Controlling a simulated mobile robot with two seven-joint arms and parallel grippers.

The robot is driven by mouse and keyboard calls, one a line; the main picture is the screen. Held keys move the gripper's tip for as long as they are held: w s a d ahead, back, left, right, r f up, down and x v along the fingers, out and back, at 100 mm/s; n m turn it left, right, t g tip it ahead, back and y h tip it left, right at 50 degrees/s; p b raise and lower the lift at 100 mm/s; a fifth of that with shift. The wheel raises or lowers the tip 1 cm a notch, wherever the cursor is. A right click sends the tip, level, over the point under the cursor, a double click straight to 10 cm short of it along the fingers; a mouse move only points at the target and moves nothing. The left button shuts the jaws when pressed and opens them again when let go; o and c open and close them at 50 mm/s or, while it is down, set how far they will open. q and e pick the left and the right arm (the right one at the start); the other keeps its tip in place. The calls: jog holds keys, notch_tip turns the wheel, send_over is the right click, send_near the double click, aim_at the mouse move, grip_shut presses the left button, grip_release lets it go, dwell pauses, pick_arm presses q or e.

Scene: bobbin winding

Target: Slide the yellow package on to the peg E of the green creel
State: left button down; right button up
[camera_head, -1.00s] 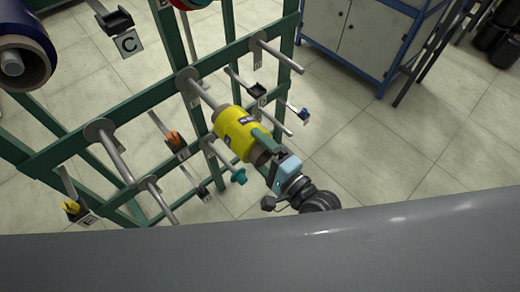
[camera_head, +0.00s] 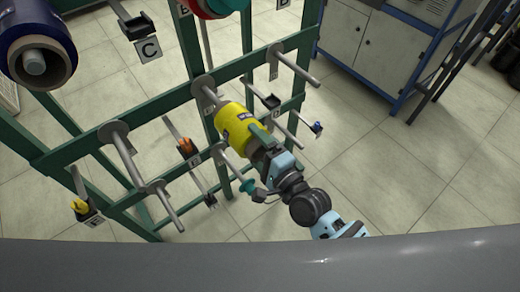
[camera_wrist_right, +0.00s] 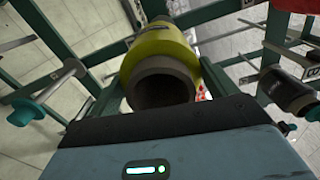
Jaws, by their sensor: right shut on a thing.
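The yellow package (camera_head: 238,127) is at the middle of the green creel (camera_head: 130,105), lined up with a grey peg (camera_head: 211,97). A short bare length of this peg shows between its round base disc and the package; the peg appears to run into the package, and its tip is hidden. I cannot read this peg's letter. My right gripper (camera_head: 262,142) is shut on the package's near end. In the right wrist view the yellow package (camera_wrist_right: 160,47) shows its dark, hollow brown core end facing me. My left gripper is out of view.
Empty pegs stand at left (camera_head: 125,150) and upper right (camera_head: 297,67). A dark blue package (camera_head: 35,45) sits at the upper left. Small coloured-tip arms, including a teal one (camera_head: 247,187), are close to my right arm. A blue-framed cabinet (camera_head: 365,45) stands behind.

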jog(key=shift+w+a, duration=0.1)
jog(key=shift+w, duration=0.05)
